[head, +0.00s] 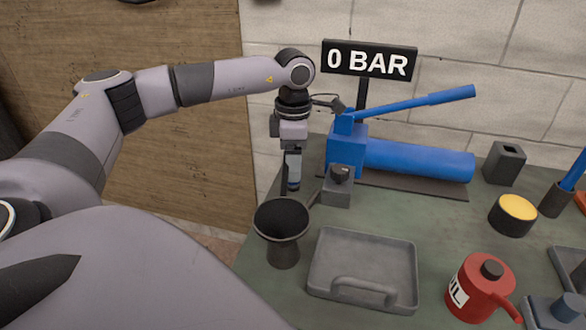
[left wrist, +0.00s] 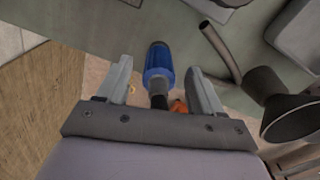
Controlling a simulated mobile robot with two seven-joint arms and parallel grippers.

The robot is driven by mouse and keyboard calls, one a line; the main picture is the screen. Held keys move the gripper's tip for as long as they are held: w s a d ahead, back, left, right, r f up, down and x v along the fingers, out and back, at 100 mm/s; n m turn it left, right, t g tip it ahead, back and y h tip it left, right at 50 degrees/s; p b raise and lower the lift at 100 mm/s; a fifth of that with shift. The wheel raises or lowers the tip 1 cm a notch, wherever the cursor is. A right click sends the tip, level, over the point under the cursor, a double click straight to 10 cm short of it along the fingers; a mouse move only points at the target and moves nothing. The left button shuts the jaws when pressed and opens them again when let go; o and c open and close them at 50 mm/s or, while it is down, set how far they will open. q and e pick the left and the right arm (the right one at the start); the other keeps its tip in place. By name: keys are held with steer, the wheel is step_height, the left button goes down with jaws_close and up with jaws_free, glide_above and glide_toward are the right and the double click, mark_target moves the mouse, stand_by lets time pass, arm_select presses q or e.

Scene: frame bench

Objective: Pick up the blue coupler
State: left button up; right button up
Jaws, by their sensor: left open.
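The blue coupler (left wrist: 158,65) shows in the left wrist view as a blue sleeve with a grey stem and a dark end towards the gripper. My left gripper (left wrist: 159,70) is open, with one finger on each side of the coupler. A gap shows between the coupler and each finger. In the head view my left gripper (head: 291,168) points down at the left end of the bench. A small blue part of the coupler (head: 294,186) shows at its fingers; the rest is hidden. My right gripper is not in view.
A blue hand pump (head: 415,160) stands right of the gripper, under a "0 BAR" sign (head: 368,62). A dark funnel-shaped cup (head: 283,250) and a grey tray (head: 330,262) stand in front. A red oil can (head: 478,290) is at front right. A grey curved tube (left wrist: 220,50) passes near the right finger.

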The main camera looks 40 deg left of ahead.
arm_select(q)
steer(key=shift+f, duration=0.95)
steer(key=c, duration=1.1)
steer(key=shift+w, duration=0.1)
jaws_close()
steer(key=shift+r, duration=0.15)
